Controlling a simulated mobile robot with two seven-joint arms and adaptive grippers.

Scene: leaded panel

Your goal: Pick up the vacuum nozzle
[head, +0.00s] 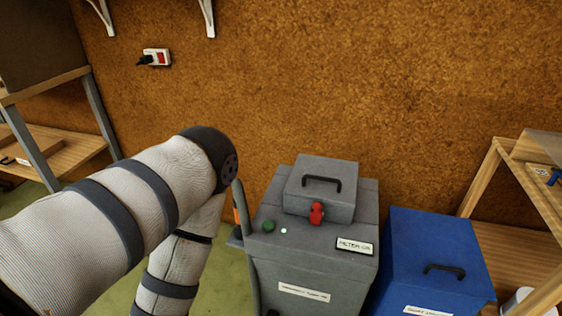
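A grey box-shaped machine (308,265), apparently the vacuum unit, stands on the floor against the wall. Its top has a smaller lid box with a dark handle, a red knob (317,213), a green button (268,226) and a small lit lamp. A grey hose (242,198) runs up along its left side. A small orange part shows beside the hose, mostly behind my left arm; I cannot tell whether it belongs to the nozzle. No nozzle is clearly visible. My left arm enters from the left, bends near the machine and runs down out of frame. Neither gripper shows.
A blue lidded box (435,255) with a dark handle stands right of the machine. A wooden shelf (512,190) is at the right edge, and another shelf (60,155) at the left. A wall socket (157,57) holds a plug. Some green floor shows below my arm.

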